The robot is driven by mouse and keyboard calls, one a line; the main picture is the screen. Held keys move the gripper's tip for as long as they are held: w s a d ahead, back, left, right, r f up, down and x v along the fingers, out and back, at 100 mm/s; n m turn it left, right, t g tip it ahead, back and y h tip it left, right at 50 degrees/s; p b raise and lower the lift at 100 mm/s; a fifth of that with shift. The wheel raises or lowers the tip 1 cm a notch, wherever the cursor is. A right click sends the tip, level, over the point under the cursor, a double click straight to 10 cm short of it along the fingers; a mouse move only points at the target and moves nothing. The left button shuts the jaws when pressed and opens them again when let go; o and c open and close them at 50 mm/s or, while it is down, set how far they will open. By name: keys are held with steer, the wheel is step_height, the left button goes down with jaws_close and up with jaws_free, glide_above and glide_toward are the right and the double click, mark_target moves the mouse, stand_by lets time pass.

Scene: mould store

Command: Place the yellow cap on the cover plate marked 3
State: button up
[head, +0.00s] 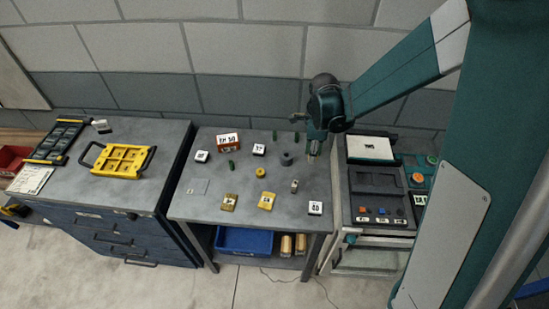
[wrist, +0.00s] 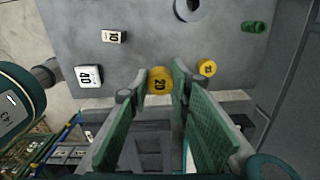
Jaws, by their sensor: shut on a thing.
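My gripper (head: 313,152) is over the right end of the grey table, below the teal arm. In the wrist view its green fingers (wrist: 158,84) are shut on a yellow cap (wrist: 160,78), whose top mark looks like 20. A second round yellow piece (wrist: 207,68) is just right of the fingers, its mark unclear. Another small yellow round piece (head: 260,172) lies mid-table. Two yellow plates, one on the left (head: 229,202) and one on the right (head: 267,201), lie near the front edge. Their marks are too small to read, so I cannot tell which is 3.
A grey ring (head: 286,159), a block marked 40 (head: 315,208) and small green pieces (head: 231,164) stand on the table. A control console (head: 376,190) adjoins on the right. A yellow tray (head: 140,170) sits on the left cabinet.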

steer(key=shift+a, duration=0.15)
steer(key=shift+w+a, duration=0.1)
steer(key=shift+a, duration=0.5)
steer(key=s+a, duration=0.3)
steer(key=a, duration=1.1)
steer(key=s+a+b, duration=0.1)
steer(key=s+a, duration=0.2)
steer(key=a, duration=1.1)
steer(key=s+a+n, duration=0.1)
steer(key=s+a, duration=0.3)
steer(key=a, duration=1)
steer(key=shift+a+r+b, duration=0.3)
steer(key=shift+r+b, duration=0.1)
steer(key=shift+s+f, duration=0.1)
glide_above(198, 186)
steer(key=shift+f, duration=3.05)
steer(key=shift+f, duration=1.85)
steer(key=shift+f, duration=0.2)
